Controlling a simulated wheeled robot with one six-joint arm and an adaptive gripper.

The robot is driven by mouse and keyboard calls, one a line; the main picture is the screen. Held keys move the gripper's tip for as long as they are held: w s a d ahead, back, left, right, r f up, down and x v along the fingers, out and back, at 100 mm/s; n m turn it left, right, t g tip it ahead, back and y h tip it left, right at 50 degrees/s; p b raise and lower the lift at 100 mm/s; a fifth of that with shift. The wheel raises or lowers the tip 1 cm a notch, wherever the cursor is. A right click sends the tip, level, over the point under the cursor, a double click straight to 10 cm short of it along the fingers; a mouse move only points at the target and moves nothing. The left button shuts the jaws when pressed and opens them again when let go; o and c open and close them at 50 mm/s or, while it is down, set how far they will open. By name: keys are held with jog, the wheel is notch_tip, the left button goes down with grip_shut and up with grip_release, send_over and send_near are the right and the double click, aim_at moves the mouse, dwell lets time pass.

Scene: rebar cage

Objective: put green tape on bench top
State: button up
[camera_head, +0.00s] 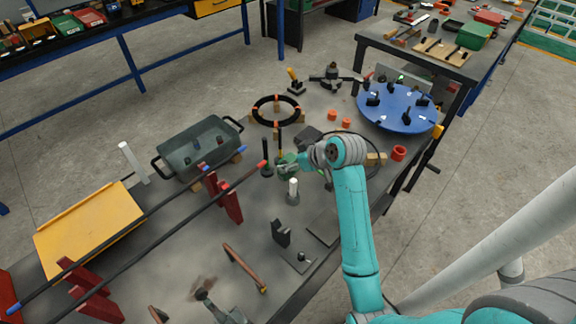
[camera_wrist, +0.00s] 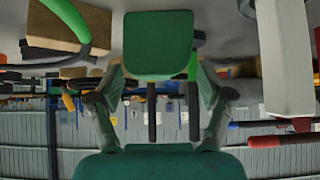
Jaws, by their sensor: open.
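My gripper (camera_head: 287,167) is low over the middle of the bench top (camera_head: 185,248), beside a green piece (camera_head: 288,156). In the wrist view my gripper (camera_wrist: 160,85) has its fingers apart. A dark green, rounded block (camera_wrist: 157,45) shows between and beyond the fingertips, with two dark prongs at it. I cannot tell whether the fingers touch it, nor whether it is the green tape. A bright green strip (camera_wrist: 192,66) shows beside the block, partly hidden. The wrist picture looks upside down.
A white-topped post (camera_head: 293,187) and a dark post (camera_head: 266,160) stand close to my gripper. A black ring (camera_head: 276,110), a blue disc (camera_head: 399,106), a grey tray (camera_head: 198,145) and long rods (camera_head: 150,250) surround it. Bare bench shows at the front left.

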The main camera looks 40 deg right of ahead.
aim_at(285, 163)
jog(key=shift+x, duration=2.7)
jog(key=shift+s+d+f, duration=0.1)
jog(key=c, duration=1.2)
jog(key=shift+o, duration=0.2)
